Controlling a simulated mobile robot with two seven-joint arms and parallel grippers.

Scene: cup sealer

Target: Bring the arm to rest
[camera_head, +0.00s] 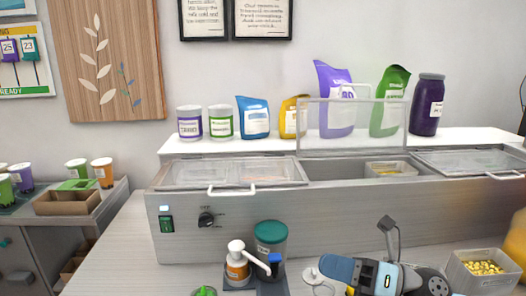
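My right gripper (368,276) shows at the bottom edge, right of centre, as a blue, white and black shape low in front of the grey counter unit. Its fingertips are not clear, so I cannot tell whether it is open or shut. No held object can be made out. My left gripper is not in view.
Left of my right gripper stand a green-lidded container (270,241) and a white pump bottle (237,262). To its right is a clear bin of yellow pieces (483,270). The grey counter unit (330,219) with lidded wells lies behind. The left worktop (112,240) has bare room.

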